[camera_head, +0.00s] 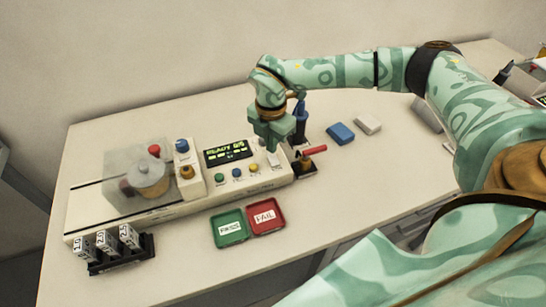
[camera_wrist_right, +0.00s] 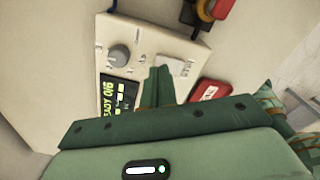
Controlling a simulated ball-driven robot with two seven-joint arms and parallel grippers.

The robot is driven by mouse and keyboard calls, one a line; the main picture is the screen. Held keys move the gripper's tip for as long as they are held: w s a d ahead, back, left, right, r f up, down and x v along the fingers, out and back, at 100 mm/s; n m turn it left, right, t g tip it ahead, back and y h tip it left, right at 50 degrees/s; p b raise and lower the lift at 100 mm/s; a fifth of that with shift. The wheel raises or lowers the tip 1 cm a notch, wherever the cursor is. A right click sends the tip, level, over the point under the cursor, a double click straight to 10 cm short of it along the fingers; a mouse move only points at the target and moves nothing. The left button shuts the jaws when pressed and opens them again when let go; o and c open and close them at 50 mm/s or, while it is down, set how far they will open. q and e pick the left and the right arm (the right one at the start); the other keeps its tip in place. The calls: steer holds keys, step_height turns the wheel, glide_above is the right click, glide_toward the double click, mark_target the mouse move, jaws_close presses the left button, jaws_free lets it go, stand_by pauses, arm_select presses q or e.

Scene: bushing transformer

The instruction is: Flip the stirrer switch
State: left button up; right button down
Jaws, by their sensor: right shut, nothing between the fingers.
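The control unit (camera_head: 205,172) is a long pale box on the table, with a lit green display (camera_head: 228,152) and several coloured buttons. A small white switch-like piece (camera_head: 273,160) sits at the panel's right end; I cannot read a stirrer label. In the right wrist view, a pale rectangular piece (camera_wrist_right: 172,65) and a grey round knob (camera_wrist_right: 119,55) show on the panel. My right gripper (camera_head: 272,146) is shut and empty, pointing down over the panel's right end. Its fingers (camera_wrist_right: 157,80) appear close to the pale piece; contact is unclear. My left gripper is out of view.
A clear cover with a metal pot (camera_head: 148,180) stands at the unit's left. Green (camera_head: 230,228) and red (camera_head: 265,217) trays lie in front. A red-handled device (camera_head: 308,160) is close right of the gripper. Blue (camera_head: 340,133) and white (camera_head: 367,123) blocks lie farther right.

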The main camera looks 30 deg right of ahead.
mark_target(271, 155)
steer(key=shift+f+b, duration=0.45)
steer(key=shift+f, duration=0.5)
stand_by(0.8)
step_height(271, 155, up, 7)
steer(key=p, duration=0.6)
steer(key=shift+r+p, duration=0.1)
steer(key=shift+p, duration=0.2)
steer(key=shift+s+f, duration=0.1)
steer(key=shift+f, duration=0.1)
